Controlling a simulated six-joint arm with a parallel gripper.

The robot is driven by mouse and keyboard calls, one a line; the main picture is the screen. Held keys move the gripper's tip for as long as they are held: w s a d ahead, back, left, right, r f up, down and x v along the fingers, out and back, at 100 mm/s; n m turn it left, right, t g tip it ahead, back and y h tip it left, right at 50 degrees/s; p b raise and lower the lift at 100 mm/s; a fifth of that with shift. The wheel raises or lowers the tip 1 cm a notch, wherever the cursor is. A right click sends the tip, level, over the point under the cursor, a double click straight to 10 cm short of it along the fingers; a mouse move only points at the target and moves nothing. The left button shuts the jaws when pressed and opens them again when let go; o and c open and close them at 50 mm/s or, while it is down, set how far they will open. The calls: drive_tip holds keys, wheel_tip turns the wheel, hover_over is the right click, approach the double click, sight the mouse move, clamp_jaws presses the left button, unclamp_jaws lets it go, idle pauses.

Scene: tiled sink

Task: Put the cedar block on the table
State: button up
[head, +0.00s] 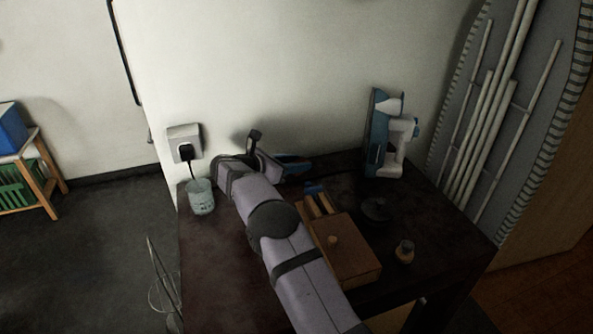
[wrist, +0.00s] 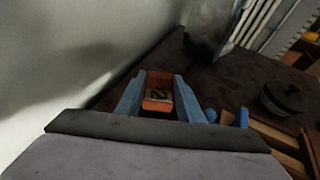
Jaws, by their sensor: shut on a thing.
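In the head view my gripper (head: 292,163) is by the wall at the back of the dark table (head: 215,262); I cannot make out the block there. I cannot tell whether the block touches the tabletop or is held just above it.
A wooden box (head: 352,265), a black round object (head: 376,209) and a small jar (head: 404,251) are right of my arm. A glass (head: 202,198) stands at the left edge, below a plugged-in wall socket (head: 185,140).

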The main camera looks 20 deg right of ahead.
drive_tip(key=shift+f, duration=1.2)
drive_tip(key=shift+f, duration=0.15)
drive_tip(key=o, duration=1.1)
drive_tip(key=shift+c, duration=0.2)
drive_tip(key=shift+r, duration=0.2)
drive_tip(key=v, duration=1.2)
